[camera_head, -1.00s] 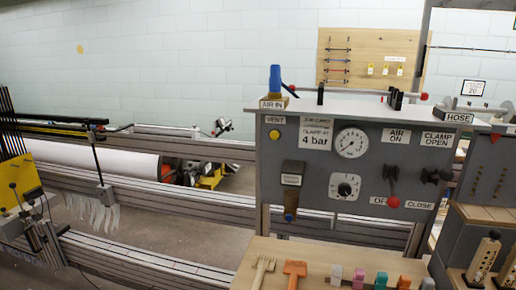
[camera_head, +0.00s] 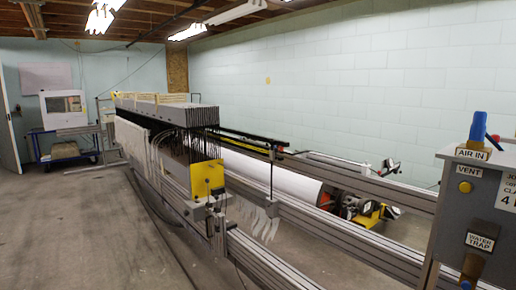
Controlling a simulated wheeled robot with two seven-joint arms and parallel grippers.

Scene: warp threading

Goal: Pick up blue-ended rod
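I see no blue-ended rod that I can make out in the head view. A blue fitting (camera_head: 477,127) stands upright on top of the grey control panel (camera_head: 452,220) at the right edge, above the "AIR IN" label. I cannot tell that it is part of any rod. Neither of my grippers is in view.
A long loom with a grey frame top (camera_head: 165,112), a yellow end plate (camera_head: 207,180) and a white roll (camera_head: 265,176) fills the middle. Metal rails (camera_head: 330,235) run to the lower right. A blue cart (camera_head: 62,152) stands far left. The left floor is clear.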

